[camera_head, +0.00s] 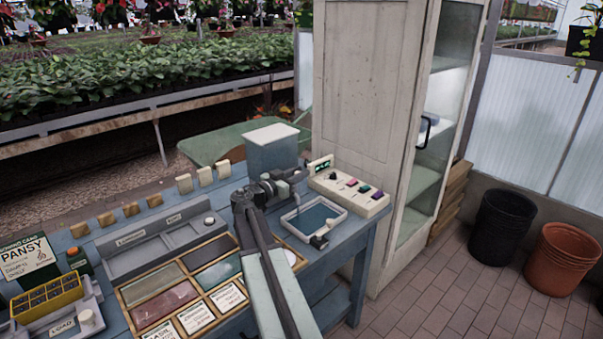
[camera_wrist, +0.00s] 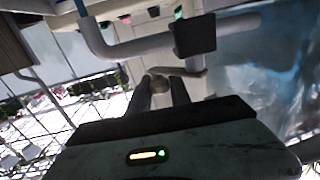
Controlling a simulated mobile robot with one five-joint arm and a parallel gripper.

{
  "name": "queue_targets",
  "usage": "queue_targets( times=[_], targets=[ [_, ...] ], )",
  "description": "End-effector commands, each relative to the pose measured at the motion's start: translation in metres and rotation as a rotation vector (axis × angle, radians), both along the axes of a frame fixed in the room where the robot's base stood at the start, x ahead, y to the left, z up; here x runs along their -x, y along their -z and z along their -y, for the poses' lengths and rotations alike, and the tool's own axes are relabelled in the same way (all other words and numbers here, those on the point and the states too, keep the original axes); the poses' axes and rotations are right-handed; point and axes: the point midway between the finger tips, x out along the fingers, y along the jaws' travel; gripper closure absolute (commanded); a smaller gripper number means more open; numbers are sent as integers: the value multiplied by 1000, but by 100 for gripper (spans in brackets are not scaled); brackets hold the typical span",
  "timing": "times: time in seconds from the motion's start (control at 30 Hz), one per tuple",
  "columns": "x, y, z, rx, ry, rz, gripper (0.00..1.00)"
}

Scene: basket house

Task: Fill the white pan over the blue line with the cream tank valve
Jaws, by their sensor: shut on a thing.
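The white pan (camera_head: 341,212) sits on the blue bench below the tank's front, with dark blue water in it. Its blue line cannot be made out. The grey tank (camera_head: 272,152) with a white lid stands behind my gripper. My gripper (camera_head: 272,187) is at the front of the tank, left of and above the pan. In the wrist view my gripper's fingers (camera_wrist: 166,92) are shut on the small cream valve (camera_wrist: 159,80), which they mostly hide. A pale pipe (camera_wrist: 135,47) with a dark block runs above the fingers. Bluish water fills the right side there.
A cream control box (camera_head: 349,191) with coloured knobs stands right of the tank. A tall cabinet (camera_head: 368,90) stands behind the bench's right end.

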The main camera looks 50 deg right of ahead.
Motion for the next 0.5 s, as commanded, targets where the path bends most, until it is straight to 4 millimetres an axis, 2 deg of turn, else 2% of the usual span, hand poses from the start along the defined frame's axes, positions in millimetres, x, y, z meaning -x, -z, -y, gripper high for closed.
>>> queue_targets(
  times=[0.13, 0.17, 0.2, 0.23, 0.5],
  targets=[
    [-4, 0, -2, 0, -12, 0, 100],
    [-4, 0, -2, 0, -12, 0, 73],
    [-5, 0, -2, 0, -12, 0, 62],
    [-4, 0, -2, 0, -12, 0, 56],
    [-2, 0, -1, 0, -6, 0, 56]
  ],
)
